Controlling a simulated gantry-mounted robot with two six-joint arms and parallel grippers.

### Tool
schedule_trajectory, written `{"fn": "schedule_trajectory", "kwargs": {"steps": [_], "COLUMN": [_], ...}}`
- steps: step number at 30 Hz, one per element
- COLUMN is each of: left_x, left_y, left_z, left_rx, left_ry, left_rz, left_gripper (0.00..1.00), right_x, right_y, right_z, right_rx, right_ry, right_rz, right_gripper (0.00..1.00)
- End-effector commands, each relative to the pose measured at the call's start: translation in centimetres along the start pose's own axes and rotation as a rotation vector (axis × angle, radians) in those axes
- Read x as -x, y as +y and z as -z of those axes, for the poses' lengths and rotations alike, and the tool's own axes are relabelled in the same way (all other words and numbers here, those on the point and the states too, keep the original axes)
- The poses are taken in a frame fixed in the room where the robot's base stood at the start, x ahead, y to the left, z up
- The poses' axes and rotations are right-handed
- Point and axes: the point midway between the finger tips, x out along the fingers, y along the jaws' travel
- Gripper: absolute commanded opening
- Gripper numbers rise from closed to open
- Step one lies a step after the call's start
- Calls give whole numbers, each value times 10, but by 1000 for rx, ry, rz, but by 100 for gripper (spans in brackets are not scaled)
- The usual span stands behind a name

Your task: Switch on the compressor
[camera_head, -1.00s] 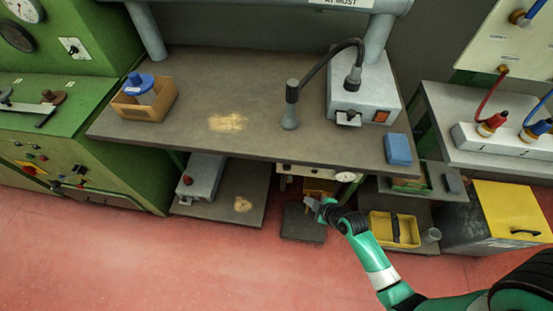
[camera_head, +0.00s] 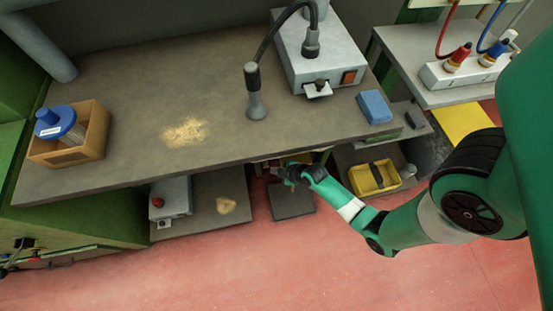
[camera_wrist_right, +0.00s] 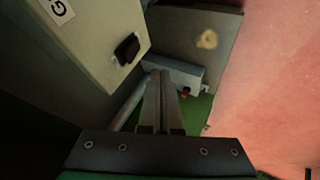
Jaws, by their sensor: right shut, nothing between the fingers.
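My right gripper (camera_head: 279,172) is shut and empty, at the front edge under the workbench, above a dark floor plate. In the right wrist view its two fingers (camera_wrist_right: 160,76) lie together. There, a cream box (camera_wrist_right: 88,38) with a partly visible label and a black switch-like part (camera_wrist_right: 127,49) stands left of the fingers, apart from them. I cannot tell the switch's position. No readable label names the compressor. A grey box (camera_head: 172,196) with a red knob (camera_head: 157,202) sits on the low shelf; it also shows beyond the fingers in the wrist view (camera_wrist_right: 182,74).
The workbench (camera_head: 110,135) overhangs the low shelf (camera_head: 205,210) and the dark floor plate (camera_head: 292,201). A yellow bin (camera_head: 372,180) is right of my right gripper. A grey unit (camera_head: 318,50) and a blue block (camera_head: 375,107) stand on the bench. The red floor (camera_head: 180,275) in front is clear.

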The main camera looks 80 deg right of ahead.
Motion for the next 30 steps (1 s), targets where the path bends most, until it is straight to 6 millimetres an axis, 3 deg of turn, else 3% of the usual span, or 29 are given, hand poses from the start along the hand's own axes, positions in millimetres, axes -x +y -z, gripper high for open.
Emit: {"fn": "schedule_trajectory", "kwargs": {"steps": [1,9,12,16,30], "left_x": [11,39,41,44,42], "left_y": [0,0,0,0,0], "left_z": [-11,-37,-38,-41,-39], "left_rx": [0,0,0,0,0], "left_ry": [0,-1,-1,0,0], "left_rz": [0,0,0,0,0], "left_gripper": [50,50,50,50,50], "right_x": [-18,-75,-76,-79,-77], "right_y": [-3,-1,20,32,37], "right_z": [-3,-2,0,2,4], "right_rx": [2,1,-2,-1,1], "right_ry": [1,1,1,0,0], "right_rz": [0,-2,-5,-2,0], "right_gripper": [0,0,0,0,0]}}
